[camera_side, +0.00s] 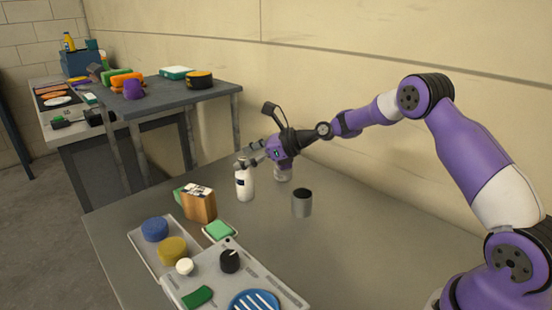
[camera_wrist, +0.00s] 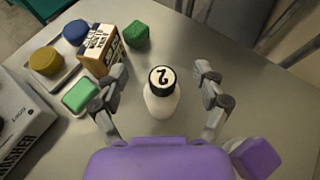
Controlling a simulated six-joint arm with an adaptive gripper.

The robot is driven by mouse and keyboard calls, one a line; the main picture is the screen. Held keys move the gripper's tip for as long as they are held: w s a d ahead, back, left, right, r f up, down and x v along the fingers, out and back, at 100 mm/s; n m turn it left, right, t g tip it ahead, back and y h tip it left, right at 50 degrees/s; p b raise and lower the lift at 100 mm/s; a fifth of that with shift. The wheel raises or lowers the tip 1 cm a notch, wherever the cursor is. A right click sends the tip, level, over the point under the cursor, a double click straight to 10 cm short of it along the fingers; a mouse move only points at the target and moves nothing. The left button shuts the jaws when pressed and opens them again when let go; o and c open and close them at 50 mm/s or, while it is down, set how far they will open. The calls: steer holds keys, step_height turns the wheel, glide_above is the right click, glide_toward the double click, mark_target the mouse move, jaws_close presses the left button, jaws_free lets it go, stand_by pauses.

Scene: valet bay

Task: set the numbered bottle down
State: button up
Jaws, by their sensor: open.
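The numbered bottle (camera_wrist: 161,101) is white with a black cap that carries a white disc with a black "2". It stands upright on the grey table. In the side view the white bottle (camera_side: 244,184) is beside my gripper's fingers, which partly cover its top. My gripper (camera_wrist: 158,92) is open, with one finger on each side of the bottle. Gaps show between the fingers and the bottle in the wrist view. In the side view my gripper (camera_side: 254,153) reaches in from the right, at the height of the bottle's upper part.
A brown carton (camera_side: 200,207) and a green sponge (camera_side: 219,230) are to the left. A tray (camera_side: 148,257) holds blue and yellow round pads. The tabletop just in front of the bottle is clear.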

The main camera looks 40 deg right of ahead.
steer(key=s+a+r+n+g+h, duration=0.35)
steer(key=s+r+n, duration=0.55)
steer(key=s+n, duration=0.5)
steer(key=s+d+f+n+g+h, duration=0.1)
steer(key=s+n+h, duration=0.3)
steer(key=s+n, duration=1)
steer(key=s+d, duration=0.1)
steer(key=s, duration=0.3)
steer(key=shift+d+f+g, duration=0.15)
steer(key=shift+d+g, duration=0.2)
steer(key=shift+w, duration=0.1)
